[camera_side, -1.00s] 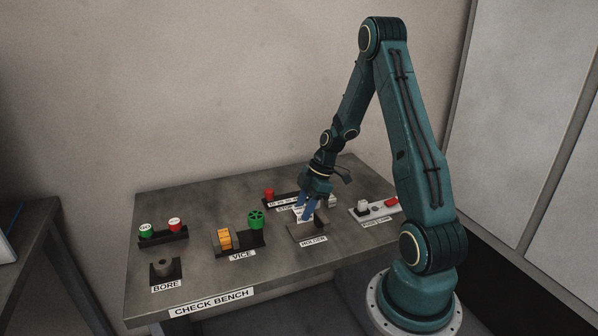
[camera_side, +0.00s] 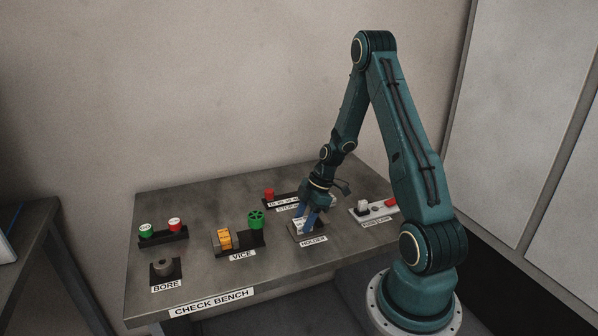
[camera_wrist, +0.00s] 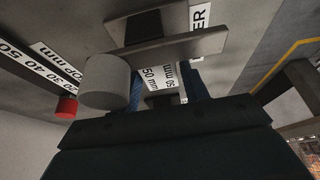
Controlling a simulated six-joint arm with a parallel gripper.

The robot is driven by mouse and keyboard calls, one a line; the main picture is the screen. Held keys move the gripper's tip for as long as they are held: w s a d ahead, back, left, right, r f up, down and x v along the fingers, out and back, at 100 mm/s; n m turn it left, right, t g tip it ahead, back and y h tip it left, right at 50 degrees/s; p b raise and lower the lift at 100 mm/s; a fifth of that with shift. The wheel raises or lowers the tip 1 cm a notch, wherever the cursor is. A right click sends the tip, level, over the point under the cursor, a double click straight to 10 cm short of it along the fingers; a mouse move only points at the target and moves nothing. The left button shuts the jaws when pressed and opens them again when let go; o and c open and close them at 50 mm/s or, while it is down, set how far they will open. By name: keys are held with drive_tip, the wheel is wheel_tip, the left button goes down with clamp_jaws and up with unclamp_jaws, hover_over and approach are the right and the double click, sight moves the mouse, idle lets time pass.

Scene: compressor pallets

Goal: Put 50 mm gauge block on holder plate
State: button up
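My gripper (camera_side: 306,220) points down over the holder plate (camera_side: 294,236) on the bench, behind the HOLDER label. Its blue fingers are closed on both sides of the pale 50 mm gauge block (camera_side: 299,224). In the wrist view the block (camera_wrist: 152,76) shows its "50 mm" print between the fingers (camera_wrist: 165,88). The block is at or just above the plate; I cannot tell whether it touches. The fingers and block hide much of the plate.
Behind is a stop rail with a red knob (camera_side: 268,194). A grey cylinder (camera_wrist: 103,82) stands close to the gripper in the wrist view. The position strip (camera_side: 372,212) is at right, the vice (camera_side: 248,240) at left, the bore block (camera_side: 164,268) at front left.

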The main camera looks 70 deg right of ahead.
drive_tip(key=shift+o, duration=0.9)
drive_tip(key=shift+r, duration=0.2)
drive_tip(key=v, duration=1.2)
